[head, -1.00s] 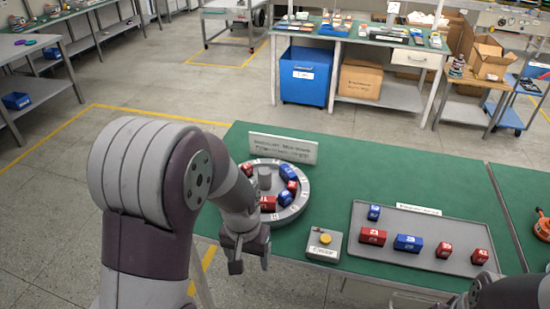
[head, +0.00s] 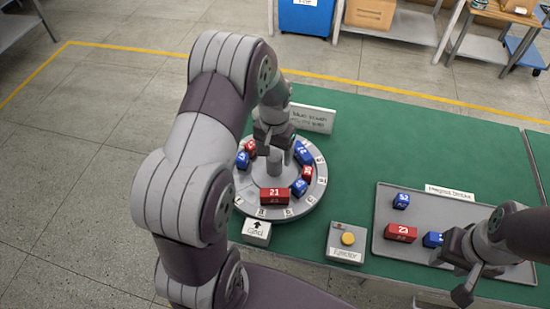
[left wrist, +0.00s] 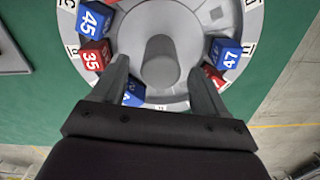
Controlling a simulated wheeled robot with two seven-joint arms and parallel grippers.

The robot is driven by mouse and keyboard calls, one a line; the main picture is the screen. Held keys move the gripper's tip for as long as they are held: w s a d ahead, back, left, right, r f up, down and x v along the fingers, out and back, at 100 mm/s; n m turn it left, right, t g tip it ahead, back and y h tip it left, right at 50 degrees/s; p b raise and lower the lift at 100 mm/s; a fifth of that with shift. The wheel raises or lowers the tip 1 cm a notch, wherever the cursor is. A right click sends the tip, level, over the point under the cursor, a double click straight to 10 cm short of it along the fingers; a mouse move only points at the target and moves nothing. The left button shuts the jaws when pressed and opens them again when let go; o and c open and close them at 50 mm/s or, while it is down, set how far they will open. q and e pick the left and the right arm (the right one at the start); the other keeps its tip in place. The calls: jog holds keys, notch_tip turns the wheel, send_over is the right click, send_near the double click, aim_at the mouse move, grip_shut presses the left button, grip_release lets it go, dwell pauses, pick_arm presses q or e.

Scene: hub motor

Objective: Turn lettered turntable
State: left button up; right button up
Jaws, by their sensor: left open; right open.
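The round grey turntable (head: 319,192) has lettered labels around its rim and several numbered red and blue blocks on it, including a red block marked 21 (head: 274,196). A grey post (head: 274,164) rises at its centre; it also shows in the left wrist view (left wrist: 158,60). My left gripper (head: 273,150) is open and points down over the turntable at the post. In the left wrist view its fingers (left wrist: 159,68) stand apart, one to each side of the post's near side, with no visible grip. My right gripper (head: 466,278) is open and empty above the tray's front.
A white arrow sign (head: 257,231) stands at the turntable's front edge. A control box with a yellow button (head: 348,239) sits to its right. A grey tray (head: 385,262) holds red and blue blocks. A grey sign (head: 313,119) stands behind the turntable. Green tabletop between is clear.

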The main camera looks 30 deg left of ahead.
pick_arm(q)
jog(key=f, duration=0.5)
jog(key=shift+w+a, duration=0.1)
jog(key=shift+w, duration=0.1)
jog(key=shift+s+f, duration=0.15)
jog(key=shift+f, duration=0.05)
jog(key=shift+f, duration=0.1)
grip_shut()
